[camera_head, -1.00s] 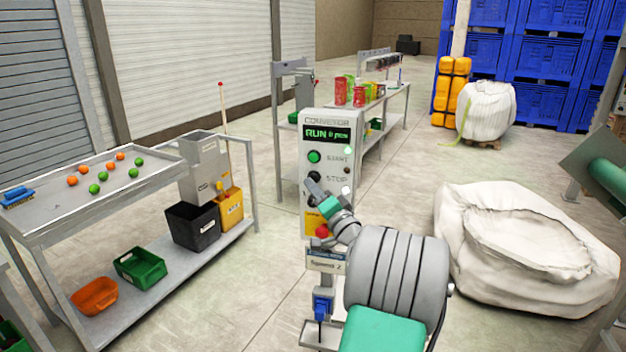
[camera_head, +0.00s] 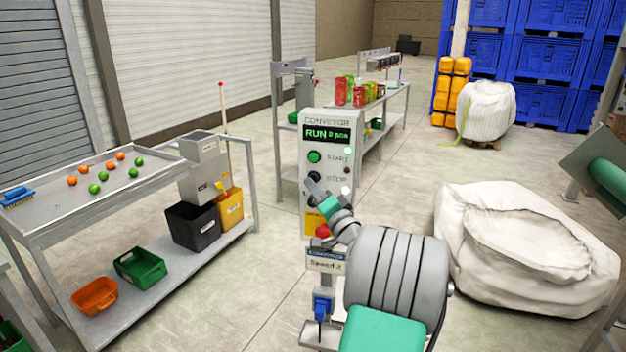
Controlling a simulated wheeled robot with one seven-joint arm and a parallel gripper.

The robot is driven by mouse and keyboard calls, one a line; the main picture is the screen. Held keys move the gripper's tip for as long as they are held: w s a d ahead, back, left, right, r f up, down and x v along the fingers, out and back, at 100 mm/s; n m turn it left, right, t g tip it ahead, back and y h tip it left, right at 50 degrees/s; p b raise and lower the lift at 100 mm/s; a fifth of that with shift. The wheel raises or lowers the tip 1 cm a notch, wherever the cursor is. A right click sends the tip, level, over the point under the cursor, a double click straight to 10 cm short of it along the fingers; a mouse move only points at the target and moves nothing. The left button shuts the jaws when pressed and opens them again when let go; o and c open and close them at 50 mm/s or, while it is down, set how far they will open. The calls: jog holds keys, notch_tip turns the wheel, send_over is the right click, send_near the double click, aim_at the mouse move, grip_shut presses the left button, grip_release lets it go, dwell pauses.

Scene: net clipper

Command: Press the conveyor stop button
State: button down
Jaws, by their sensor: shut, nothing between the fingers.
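The conveyor control panel (camera_head: 317,118) stands upright in the middle, with a lit display reading RUN. A green START button (camera_head: 314,157) sits below the display. A dark STOP button (camera_head: 314,176) is under it, beside the STOP label. A red button (camera_head: 322,231) shows lower down on a yellow patch, partly hidden by my arm. My gripper (camera_head: 310,184) is shut and empty, its tip at the panel just below the STOP button. I cannot tell whether the tip touches the button or panel.
A grey table (camera_head: 120,190) with orange and green balls stands at the left, bins on its lower shelf. A large white sack (camera_head: 520,245) lies on the floor at the right. Another bench (camera_head: 385,97) is behind the panel. Bare floor lies between.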

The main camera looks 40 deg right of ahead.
jog(key=shift+d, duration=0.1)
jog(key=shift+w+d, duration=0.25)
jog(key=shift+w+d+b, duration=0.25)
jog(key=shift+d+b, duration=0.05)
jog(key=shift+d, duration=0.1)
dwell(0.7)
jog(key=shift+s+a+b, duration=0.4)
jog(key=shift+s+a, duration=0.1)
jog(key=shift+a, duration=0.2)
jog(key=shift+a, duration=0.1)
jog(key=s+a, duration=0.1)
jog(key=a+b, duration=0.1)
jog(key=s+a, duration=0.1)
jog(key=a, duration=0.1)
jog(key=shift+s, duration=0.35)
dwell(0.6)
